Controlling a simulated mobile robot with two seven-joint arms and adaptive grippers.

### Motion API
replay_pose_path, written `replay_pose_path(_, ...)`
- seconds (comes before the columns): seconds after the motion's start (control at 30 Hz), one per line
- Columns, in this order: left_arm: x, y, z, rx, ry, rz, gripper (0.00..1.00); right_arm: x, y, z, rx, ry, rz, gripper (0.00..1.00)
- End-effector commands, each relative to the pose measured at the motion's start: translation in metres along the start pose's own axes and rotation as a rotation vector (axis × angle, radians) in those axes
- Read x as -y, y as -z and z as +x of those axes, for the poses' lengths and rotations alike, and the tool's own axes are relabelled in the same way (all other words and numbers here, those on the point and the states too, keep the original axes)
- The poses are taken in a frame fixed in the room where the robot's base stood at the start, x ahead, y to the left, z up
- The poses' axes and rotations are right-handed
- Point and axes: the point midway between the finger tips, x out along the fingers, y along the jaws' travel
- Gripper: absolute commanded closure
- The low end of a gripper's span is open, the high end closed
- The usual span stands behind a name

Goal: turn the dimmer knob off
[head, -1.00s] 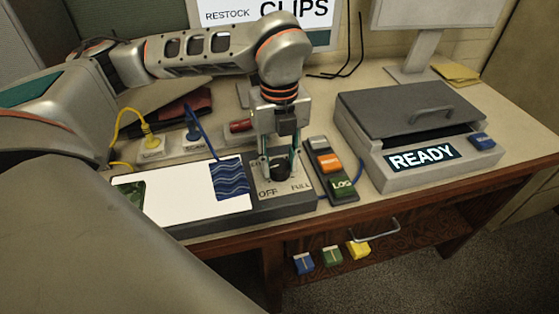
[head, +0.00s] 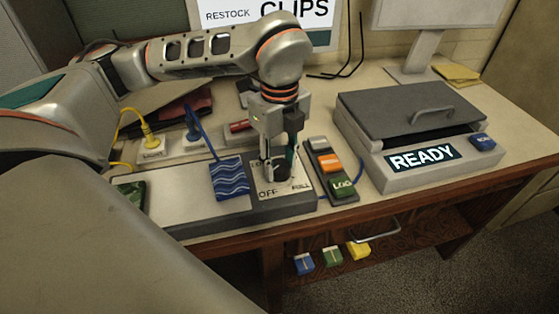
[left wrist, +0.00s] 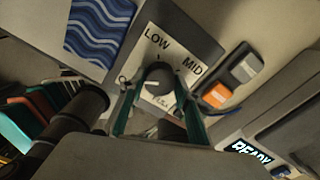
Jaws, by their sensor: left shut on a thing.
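The dark round dimmer knob (head: 283,172) stands on a plate (head: 270,205) marked OFF and FULL at its front edge. In the left wrist view the knob (left wrist: 158,78) sits among the LOW and MID labels, and the other labels are partly covered. My left gripper (head: 282,176) points down and is shut on the knob, one finger on each side. A pale mark shows on the knob, but its exact setting is hard to read. The panel (head: 185,203) left of the plate is plain grey and unlit. My right gripper is not in view.
A blue wavy sheet (head: 229,178) lies beside the plate on the left. A button strip (head: 330,163) stands close on the right, then a lidded box with a READY display (head: 422,158). Yellow and blue plugs (head: 151,141) sit behind the panel.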

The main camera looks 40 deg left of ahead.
Motion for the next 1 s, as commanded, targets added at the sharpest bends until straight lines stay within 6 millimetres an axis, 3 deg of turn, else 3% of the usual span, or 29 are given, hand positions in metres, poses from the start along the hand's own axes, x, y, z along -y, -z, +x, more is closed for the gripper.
replay_pose_path(0.13, -0.001, 0.000, 0.001, -0.001, -0.003, -0.002, 0.89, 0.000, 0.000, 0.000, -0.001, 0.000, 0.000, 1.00)
replay_pose_path(0.17, -0.001, 0.000, 0.001, -0.001, -0.003, -0.002, 0.65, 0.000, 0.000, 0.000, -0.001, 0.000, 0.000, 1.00)
replay_pose_path(0.2, -0.001, 0.000, 0.001, -0.001, -0.003, -0.001, 0.55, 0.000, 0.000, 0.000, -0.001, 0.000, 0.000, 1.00)
replay_pose_path(0.23, -0.001, 0.000, 0.001, -0.001, -0.003, -0.001, 0.51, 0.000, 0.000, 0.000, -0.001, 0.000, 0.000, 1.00)
replay_pose_path(0.67, 0.001, 0.000, -0.006, 0.000, 0.002, 0.000, 0.51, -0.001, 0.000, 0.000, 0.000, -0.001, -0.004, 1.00)
replay_pose_path(1.0, 0.001, 0.000, -0.068, 0.001, 0.005, 0.000, 0.51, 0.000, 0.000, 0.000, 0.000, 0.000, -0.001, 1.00)
